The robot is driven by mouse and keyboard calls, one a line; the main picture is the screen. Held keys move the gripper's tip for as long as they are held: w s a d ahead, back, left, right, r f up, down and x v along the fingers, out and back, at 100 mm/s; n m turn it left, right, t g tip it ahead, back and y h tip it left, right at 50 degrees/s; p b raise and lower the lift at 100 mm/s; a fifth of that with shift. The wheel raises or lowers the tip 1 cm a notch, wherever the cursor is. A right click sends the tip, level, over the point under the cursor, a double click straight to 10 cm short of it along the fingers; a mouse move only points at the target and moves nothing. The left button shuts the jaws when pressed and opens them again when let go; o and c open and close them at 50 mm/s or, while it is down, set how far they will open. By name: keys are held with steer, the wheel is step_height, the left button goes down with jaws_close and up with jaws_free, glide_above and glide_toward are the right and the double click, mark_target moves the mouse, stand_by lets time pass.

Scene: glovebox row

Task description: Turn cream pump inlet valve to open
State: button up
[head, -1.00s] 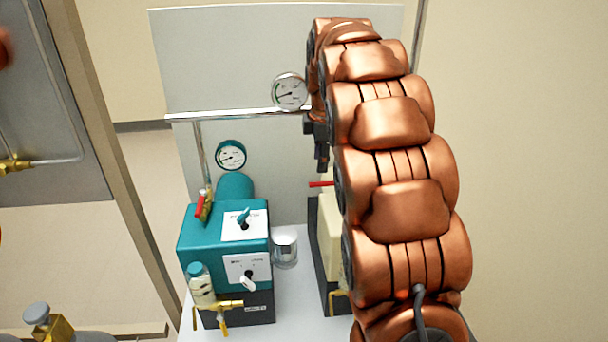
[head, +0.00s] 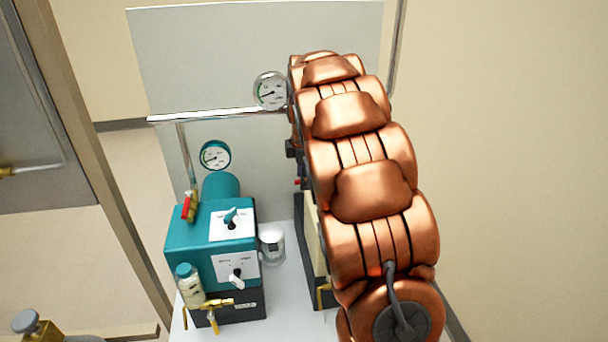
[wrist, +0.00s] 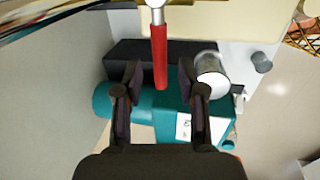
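The cream pump (head: 311,232) stands right of the teal pump in the head view, mostly hidden behind my arm. Its inlet valve's red lever shows there only as a small red bit (head: 298,182). In the wrist view the red lever (wrist: 160,55) hangs from a silver stem at the top middle, beside the cream body (wrist: 225,22). My gripper (wrist: 160,78) is open, its two dark fingers on either side of the lever's free end. Gaps show on both sides, so neither finger touches it. How deep the lever sits between them is unclear.
The teal pump (head: 188,243) stands left, with its own red-handled valve (head: 186,207) and gauge (head: 215,155). A metal cup (head: 271,245) stands between the pumps. A horizontal pipe (head: 215,115) and a second gauge (head: 270,91) are behind. A grey panel backs the bench.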

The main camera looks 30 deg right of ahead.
jaws_close()
stand_by(0.6)
